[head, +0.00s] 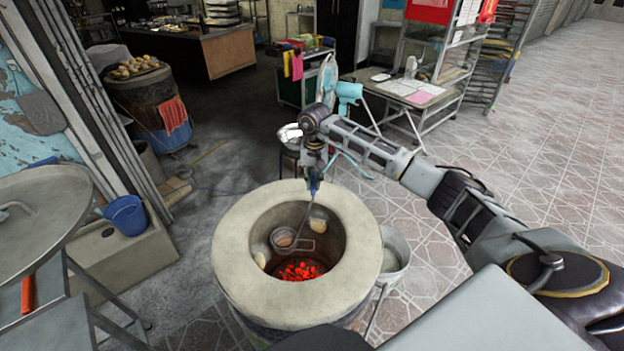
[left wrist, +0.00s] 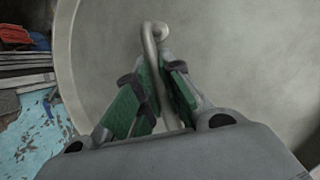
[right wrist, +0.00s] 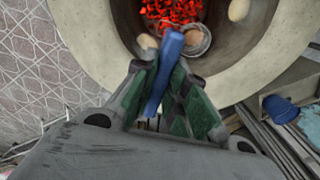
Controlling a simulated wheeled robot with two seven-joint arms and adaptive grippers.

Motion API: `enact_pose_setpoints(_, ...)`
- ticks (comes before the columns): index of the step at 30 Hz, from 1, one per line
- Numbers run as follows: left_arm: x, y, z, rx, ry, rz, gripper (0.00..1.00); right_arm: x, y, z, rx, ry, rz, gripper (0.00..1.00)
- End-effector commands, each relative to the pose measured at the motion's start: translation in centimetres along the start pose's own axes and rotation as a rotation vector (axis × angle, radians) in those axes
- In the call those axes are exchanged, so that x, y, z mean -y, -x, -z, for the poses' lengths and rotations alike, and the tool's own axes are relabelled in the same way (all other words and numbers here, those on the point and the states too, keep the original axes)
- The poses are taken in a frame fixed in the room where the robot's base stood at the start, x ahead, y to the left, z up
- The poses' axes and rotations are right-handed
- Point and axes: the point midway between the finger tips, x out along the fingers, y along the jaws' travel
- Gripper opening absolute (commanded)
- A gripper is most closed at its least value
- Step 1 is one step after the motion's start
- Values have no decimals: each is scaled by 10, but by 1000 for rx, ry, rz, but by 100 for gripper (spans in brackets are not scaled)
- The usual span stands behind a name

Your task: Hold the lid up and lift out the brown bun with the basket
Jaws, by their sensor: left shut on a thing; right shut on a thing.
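The lid (head: 60,205), a large grey disc, is held up at the left of the head view, clear of the oven. In the left wrist view my left gripper (left wrist: 160,75) is shut on the lid's curved metal handle (left wrist: 152,40). The barrel oven (head: 235,240) stands open. My right gripper (head: 314,185) is above its mouth, shut on the basket's blue handle (right wrist: 166,65). The basket (head: 298,247) hangs inside the oven, with what looks like the brown bun (head: 285,240) in it. The bun is small and partly hidden by the rim.
Two paler buns (head: 318,224) (head: 259,258) are on the oven's inner wall. Red coals (head: 301,270) glow at the bottom. A grey bucket (head: 396,250) stands right of the oven, and a blue bucket (head: 126,215) stands left. A second barrel (head: 150,100) with buns on top stands behind left.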

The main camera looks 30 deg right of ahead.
Motion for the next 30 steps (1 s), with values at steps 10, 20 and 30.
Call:
enact_pose_setpoints(10, -1, 3, -1, 2, -1, -3, 0, -6, 0, -9, 2, 2, -1, 0)
enact_pose_setpoints(20, -1, 4, -2, 2, -1, -3, 0, -12, 0, -16, 1, 1, -2, 0)
enact_pose_setpoints(30, -1, 5, -2, 2, -1, -3, 0, -17, 0, -24, 3, 2, -2, 0)
